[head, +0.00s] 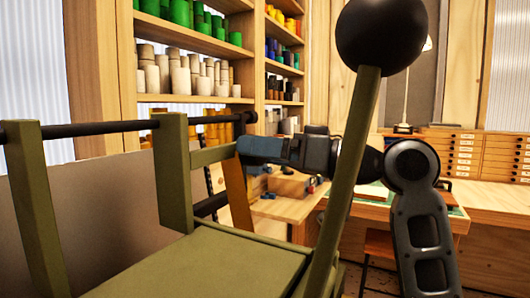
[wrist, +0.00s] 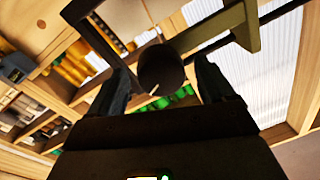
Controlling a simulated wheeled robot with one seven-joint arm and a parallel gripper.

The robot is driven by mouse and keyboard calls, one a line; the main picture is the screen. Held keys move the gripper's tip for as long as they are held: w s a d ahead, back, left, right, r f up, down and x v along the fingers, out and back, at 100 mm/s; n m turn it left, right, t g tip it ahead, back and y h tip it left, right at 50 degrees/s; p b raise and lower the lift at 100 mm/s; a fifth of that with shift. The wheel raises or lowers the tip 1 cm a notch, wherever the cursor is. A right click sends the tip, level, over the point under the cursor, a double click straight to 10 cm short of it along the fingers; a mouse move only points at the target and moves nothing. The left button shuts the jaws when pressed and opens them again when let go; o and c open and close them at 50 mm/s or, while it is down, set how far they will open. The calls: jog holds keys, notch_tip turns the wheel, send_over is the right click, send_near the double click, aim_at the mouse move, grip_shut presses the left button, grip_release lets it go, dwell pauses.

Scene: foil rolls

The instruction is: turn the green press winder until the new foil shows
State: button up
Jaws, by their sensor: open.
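The olive-green press (head: 190,262) fills the left and front of the head view, with upright posts, a dark rod across them and a long lever (head: 347,175) topped by a black ball. A short green arm (head: 212,154) reaches from a post toward my gripper (head: 243,148). In the wrist view, a dark round knob (wrist: 160,70), apparently the winder's handle, lies between the two fingers of my open gripper (wrist: 163,74). I cannot tell whether a finger touches it. An orange-brown strip (head: 238,198) hangs below the gripper. I cannot identify it as foil.
The lever and its black ball (head: 380,36) stand in front of my arm in the head view. Shelves with green (head: 190,14), white and dark rolls line the back. A wooden workbench (head: 290,205) and a drawer cabinet (head: 484,155) stand behind and to the right.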

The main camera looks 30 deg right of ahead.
jog(key=b+v, duration=0.1)
jog(key=v, duration=0.6)
jog(key=shift+s+d+b, duration=0.2)
jog(key=shift+s+b, duration=0.05)
jog(key=shift+b, duration=0.05)
